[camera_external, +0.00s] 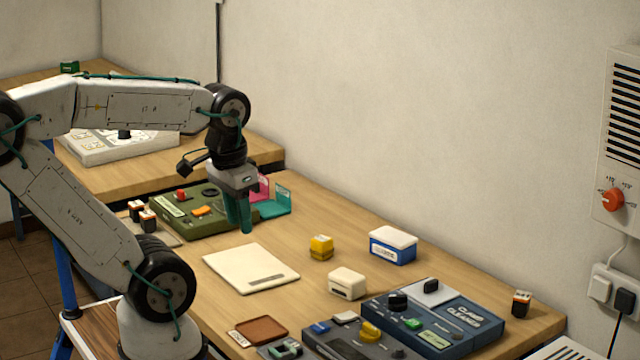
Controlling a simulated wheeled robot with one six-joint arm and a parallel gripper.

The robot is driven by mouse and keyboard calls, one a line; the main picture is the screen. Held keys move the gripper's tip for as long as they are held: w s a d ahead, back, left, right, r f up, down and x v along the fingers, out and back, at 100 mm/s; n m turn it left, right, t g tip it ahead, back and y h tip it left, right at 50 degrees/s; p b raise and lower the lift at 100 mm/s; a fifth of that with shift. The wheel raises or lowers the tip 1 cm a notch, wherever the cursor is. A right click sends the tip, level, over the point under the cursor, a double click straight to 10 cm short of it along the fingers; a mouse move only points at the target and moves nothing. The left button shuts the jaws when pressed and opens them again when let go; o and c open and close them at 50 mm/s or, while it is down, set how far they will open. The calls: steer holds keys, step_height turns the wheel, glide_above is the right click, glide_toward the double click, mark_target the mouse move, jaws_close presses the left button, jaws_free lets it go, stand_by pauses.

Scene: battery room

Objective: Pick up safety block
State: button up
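No label in view reads as safety block, so I cannot tell for certain which thing it is. A small yellow block (320,247) with a stepped top sits on the wooden table, right of the cream board. A small white block (347,283) lies in front of it, nearer the blue devices. My gripper (239,230) points down with teal fingers, above the table between the green device and the cream board. It is left of the yellow block and apart from it. Nothing shows held in it. The gap between the fingers is not clear.
The cream board (250,268) lies flat mid-table. A blue-and-white box (393,246) stands near the wall. The green device (196,212) is at the back left, the blue device (433,318) at the front right. A small battery-like block (521,303) stands at the right end.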

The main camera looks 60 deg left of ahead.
steer(key=o, duration=0.7)
steer(key=shift+c, duration=0.2)
